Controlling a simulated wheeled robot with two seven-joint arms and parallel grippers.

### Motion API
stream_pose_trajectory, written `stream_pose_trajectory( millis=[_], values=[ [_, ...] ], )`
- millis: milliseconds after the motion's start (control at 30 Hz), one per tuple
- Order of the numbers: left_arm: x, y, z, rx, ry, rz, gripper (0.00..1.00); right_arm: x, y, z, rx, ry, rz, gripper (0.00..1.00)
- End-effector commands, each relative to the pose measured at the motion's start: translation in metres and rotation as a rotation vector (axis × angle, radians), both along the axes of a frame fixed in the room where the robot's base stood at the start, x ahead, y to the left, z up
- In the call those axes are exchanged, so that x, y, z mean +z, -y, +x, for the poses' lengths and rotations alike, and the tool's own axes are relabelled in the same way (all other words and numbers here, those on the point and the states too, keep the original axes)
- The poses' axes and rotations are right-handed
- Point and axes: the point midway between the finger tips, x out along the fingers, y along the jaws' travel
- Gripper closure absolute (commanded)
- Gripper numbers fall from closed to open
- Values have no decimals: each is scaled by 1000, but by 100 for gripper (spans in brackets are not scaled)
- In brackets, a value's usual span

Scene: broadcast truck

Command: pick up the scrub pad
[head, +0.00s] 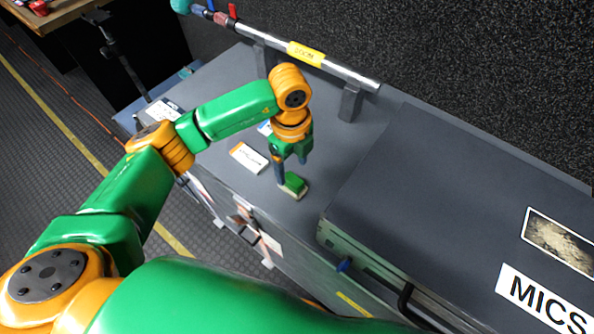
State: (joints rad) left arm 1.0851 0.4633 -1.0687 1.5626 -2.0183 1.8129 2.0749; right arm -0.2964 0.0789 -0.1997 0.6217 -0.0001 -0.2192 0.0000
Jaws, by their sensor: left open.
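The scrub pad (294,185) is a small block, green on top with a pale yellow lower layer. It lies on the grey case top near its front edge. My left gripper (291,173) points down right at the pad, with its dark fingers apart. One finger is at the pad's left side; the other shows behind it, higher in the picture. I cannot tell whether the fingers touch the pad. My right gripper is not in view.
A white and orange card (248,158) lies left of the pad. A grey case labelled MICS (450,200) stands at the right. A metal pole with a yellow label (306,53) rests on brackets along the back. Clear surface lies behind the pad.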

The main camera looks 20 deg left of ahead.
Motion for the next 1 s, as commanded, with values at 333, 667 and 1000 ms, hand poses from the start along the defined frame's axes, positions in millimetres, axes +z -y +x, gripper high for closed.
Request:
stream_pose_trajectory(
  millis=[333,667,1000],
  values=[
    [-51,4,0,-1,0,0,28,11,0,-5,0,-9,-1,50],
    [-50,4,0,-1,0,0,73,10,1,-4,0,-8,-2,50],
    [-48,4,0,-1,1,0,99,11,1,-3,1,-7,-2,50]
  ],
)
